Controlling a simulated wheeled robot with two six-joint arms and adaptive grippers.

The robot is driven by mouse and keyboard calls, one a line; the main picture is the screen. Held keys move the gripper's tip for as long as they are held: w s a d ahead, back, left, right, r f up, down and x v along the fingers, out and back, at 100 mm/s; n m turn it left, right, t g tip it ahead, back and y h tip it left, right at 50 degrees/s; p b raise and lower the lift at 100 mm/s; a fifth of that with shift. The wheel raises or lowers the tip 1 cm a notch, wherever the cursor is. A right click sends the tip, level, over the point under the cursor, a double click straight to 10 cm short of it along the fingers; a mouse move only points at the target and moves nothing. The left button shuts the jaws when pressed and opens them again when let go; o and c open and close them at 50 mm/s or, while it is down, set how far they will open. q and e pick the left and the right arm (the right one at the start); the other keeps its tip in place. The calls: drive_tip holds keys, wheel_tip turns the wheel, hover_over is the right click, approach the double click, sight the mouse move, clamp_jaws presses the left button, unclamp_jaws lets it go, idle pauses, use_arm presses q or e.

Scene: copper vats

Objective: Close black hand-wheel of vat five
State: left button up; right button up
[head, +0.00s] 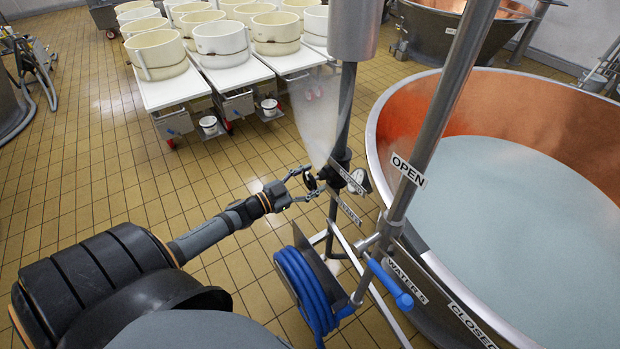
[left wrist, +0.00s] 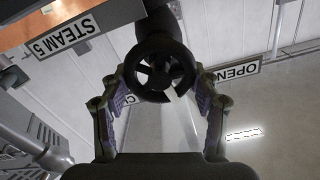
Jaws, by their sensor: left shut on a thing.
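The black hand-wheel (head: 311,181) sits on a valve on the dark vertical pipe beside the copper vat (head: 505,112). My left gripper (head: 306,184) reaches it from the left and is shut on it. In the left wrist view the hand-wheel (left wrist: 154,73) lies between the two fingers of my left gripper (left wrist: 160,82), its spokes facing the camera. A label reading STEAM 5 (left wrist: 66,36) shows there, with an OPEN label (left wrist: 233,70) to the right and a partly hidden label behind the wheel. My right gripper is not in view.
A white steam plume (head: 313,122) shows by the pipe above the valve. A coiled blue hose (head: 300,290) and a blue lever (head: 388,283) by a WATER label are close below. White carts (head: 235,75) with cream tubs stand behind. Tiled floor is free at left.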

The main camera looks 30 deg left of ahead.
use_arm(q)
drive_tip(key=m, duration=0.3)
drive_tip(key=shift+s+d+m+p, duration=0.1)
drive_tip(key=shift+m+p, duration=0.2)
drive_tip(key=shift+p, duration=0.1)
drive_tip(key=m, duration=0.3)
drive_tip(key=shift+d+f+m+p, duration=0.1)
drive_tip(key=shift+f+m+p, duration=0.1)
drive_tip(key=shift+m+p, duration=0.1)
drive_tip(key=m, duration=0.4)
drive_tip(key=shift+d+f, duration=0.1)
drive_tip(key=shift+f, duration=0.1)
drive_tip(key=shift+s+f+m, duration=0.1)
drive_tip(key=shift+f+m, duration=0.05)
drive_tip(key=shift+m, duration=1.45)
drive_tip(key=o, duration=1.2)
drive_tip(key=shift+c, duration=0.2)
drive_tip(key=v, duration=1.2)
